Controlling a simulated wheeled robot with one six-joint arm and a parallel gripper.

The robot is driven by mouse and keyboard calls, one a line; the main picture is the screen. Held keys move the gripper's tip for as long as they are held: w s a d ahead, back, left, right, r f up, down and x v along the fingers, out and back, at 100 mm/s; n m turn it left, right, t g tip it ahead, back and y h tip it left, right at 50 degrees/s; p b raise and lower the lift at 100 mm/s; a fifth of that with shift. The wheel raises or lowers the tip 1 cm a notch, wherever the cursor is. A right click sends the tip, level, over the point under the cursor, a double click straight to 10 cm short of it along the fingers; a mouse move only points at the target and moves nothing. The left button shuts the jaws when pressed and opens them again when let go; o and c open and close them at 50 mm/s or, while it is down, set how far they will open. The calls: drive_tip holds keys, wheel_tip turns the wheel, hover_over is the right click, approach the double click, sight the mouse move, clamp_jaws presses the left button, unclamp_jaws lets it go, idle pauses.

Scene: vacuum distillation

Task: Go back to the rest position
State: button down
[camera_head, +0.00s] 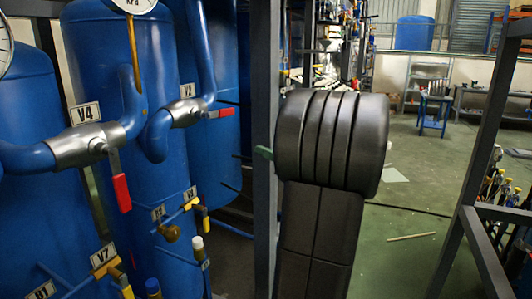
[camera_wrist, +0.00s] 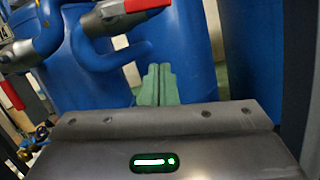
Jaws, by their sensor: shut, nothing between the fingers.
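My gripper (camera_wrist: 158,84) shows in the wrist view as two green fingers pressed together, with nothing between them. In the head view only a small green tip of it (camera_head: 263,153) shows at the left of my dark arm; the rest is hidden behind the arm. The fingers point toward the blue tanks and appear apart from any valve. In the wrist view a grey valve with a red handle (camera_wrist: 146,4) is above and left of the fingers.
Blue tanks (camera_head: 118,70) with pipes fill the left. Valve V4 (camera_head: 85,145) has its red handle hanging down; valve V2 (camera_head: 189,112) is behind it. A dark frame post (camera_head: 265,80) stands close beside my arm.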

drive_tip(key=w+a+r+p, duration=0.3)
drive_tip(key=a+r, duration=0.2)
drive_tip(key=a, duration=0.4)
drive_tip(key=shift+w+r, duration=0.35)
drive_tip(key=shift+r, duration=0.15)
